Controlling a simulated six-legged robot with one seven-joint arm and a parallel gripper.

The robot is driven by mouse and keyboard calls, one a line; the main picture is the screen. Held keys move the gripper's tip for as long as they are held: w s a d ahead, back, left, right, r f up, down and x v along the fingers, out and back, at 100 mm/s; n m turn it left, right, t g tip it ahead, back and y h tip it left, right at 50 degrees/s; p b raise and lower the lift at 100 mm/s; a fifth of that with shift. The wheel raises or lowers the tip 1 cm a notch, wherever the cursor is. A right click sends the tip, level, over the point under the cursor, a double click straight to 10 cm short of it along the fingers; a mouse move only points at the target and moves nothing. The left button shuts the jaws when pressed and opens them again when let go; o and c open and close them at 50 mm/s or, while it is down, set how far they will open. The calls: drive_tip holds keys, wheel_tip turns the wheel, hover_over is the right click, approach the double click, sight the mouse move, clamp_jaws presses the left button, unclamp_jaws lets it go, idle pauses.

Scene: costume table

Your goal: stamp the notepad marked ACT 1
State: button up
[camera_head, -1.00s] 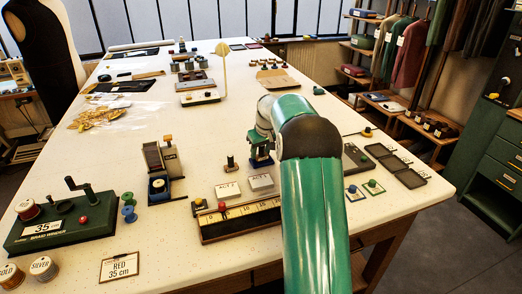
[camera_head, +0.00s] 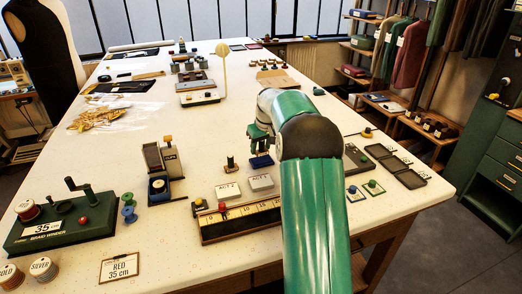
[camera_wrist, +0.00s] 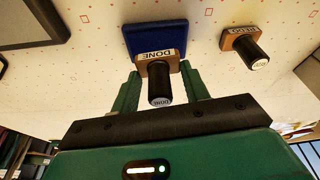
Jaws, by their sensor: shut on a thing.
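My gripper (camera_head: 261,144) is shut on the handle of the stamp marked DONE (camera_wrist: 158,57). The handle is dark with a light cap, and the block is wooden. In the wrist view the stamp is between my green fingers (camera_wrist: 161,90), in front of a blue ink pad (camera_wrist: 155,33). The pad also shows on the table in the head view (camera_head: 261,162). I cannot tell whether stamp and pad touch. Two white notepads marked ACT, a left one (camera_head: 228,192) and a right one (camera_head: 260,183), lie just nearer; their numerals are too small to read surely.
A second stamp (camera_wrist: 240,42) stands right of the pad in the wrist view, left of it in the head view (camera_head: 231,165). A ruler board (camera_head: 240,222) lies in front of the notepads. A stand with a blue piece (camera_head: 160,172) is at left, small dark trays (camera_head: 396,164) at right.

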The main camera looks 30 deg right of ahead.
drive_tip(key=shift+r, duration=2.3)
drive_tip(key=shift+r, duration=0.1)
